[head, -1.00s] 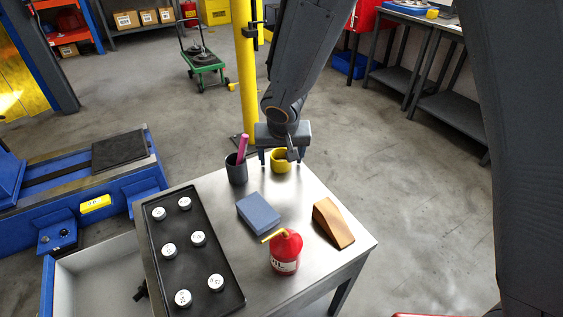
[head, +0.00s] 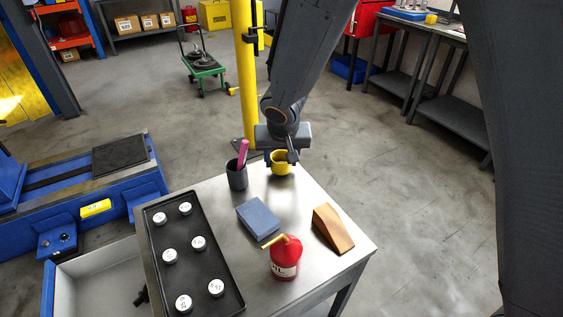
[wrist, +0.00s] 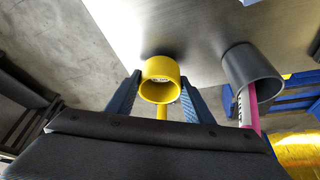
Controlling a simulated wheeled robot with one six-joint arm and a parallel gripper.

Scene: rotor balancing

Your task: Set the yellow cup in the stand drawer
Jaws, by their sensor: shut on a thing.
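The yellow cup (head: 280,168) is upright at the back edge of the metal table (head: 335,268). My gripper (head: 281,160) is shut on it, with one finger on each side. In the wrist view the cup (wrist: 160,68) sits between the two blue-grey fingers (wrist: 159,98), its open mouth facing the camera. I cannot tell whether its base touches the tabletop or is just above it. An open drawer (head: 95,283) with a pale, empty-looking inside shows at the lower left, beside the table; its near part is cut off.
A dark grey cup (head: 237,178) holding a pink marker stands close left of the yellow cup. A black tray (head: 187,238) with several white-topped weights, a blue block (head: 258,219), a red bottle (head: 285,262) and a brown wedge (head: 331,230) occupy the table.

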